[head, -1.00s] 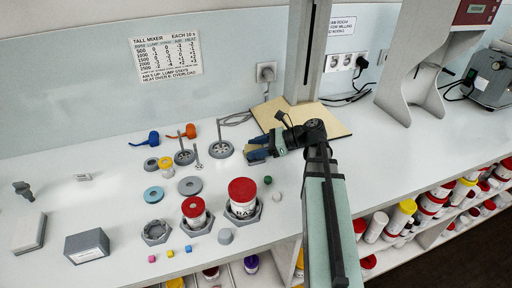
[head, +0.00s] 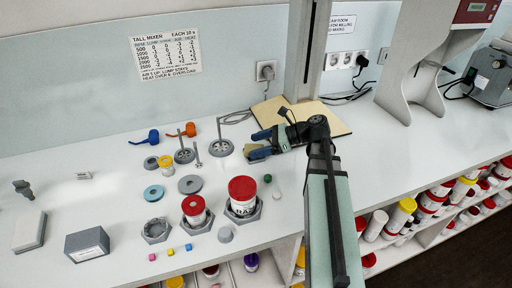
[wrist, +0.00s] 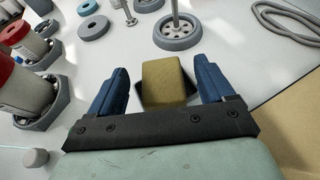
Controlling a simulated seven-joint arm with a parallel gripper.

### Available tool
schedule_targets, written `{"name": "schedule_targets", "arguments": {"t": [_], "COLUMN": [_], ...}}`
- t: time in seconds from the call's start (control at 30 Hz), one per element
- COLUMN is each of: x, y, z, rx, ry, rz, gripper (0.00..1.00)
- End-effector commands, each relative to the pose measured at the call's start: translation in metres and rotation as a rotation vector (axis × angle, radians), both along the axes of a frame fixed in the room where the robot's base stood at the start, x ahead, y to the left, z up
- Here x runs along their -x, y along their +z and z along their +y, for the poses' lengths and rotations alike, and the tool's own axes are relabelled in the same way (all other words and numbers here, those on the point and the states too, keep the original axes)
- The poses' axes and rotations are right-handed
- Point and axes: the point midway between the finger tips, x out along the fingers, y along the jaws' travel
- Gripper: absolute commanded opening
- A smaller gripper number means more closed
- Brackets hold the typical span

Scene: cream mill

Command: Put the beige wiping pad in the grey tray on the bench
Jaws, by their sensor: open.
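The beige wiping pad (wrist: 163,82) is a small block lying between the two blue fingers of my gripper (wrist: 160,88) in the wrist view, with a gap on each side. My gripper is open. In the head view the pad (head: 257,153) shows beside the fingers of my gripper (head: 262,142), near the wooden board. A dark patch shows under the pad; I cannot tell if it is shadow. A labelled grey box (head: 87,245) stands at the front left of the bench; I cannot tell for sure whether it is the grey tray.
A flat grey block with a pale top (head: 29,232) lies at far left. Red-lidded jars (head: 242,190) stand in grey hex holders left of my arm. Wheel-like grey bases (wrist: 177,31) and a cable (wrist: 285,20) lie beyond the pad. The back left bench is mostly clear.

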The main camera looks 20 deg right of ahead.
Motion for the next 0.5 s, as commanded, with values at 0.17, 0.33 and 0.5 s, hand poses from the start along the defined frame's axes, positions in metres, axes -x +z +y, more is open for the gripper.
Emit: {"name": "schedule_targets", "arguments": {"t": [0.17,0.33,0.5], "x": [0.011,0.022,0.031], "y": [0.013,0.025,0.034], "z": [-0.029,-0.056,-0.076], "rx": [0.001,0.001,0.0], "ry": [-0.004,-0.003,-0.003], "rz": [-0.001,-0.002,-0.001], "gripper": [0.82,0.82,0.82]}}
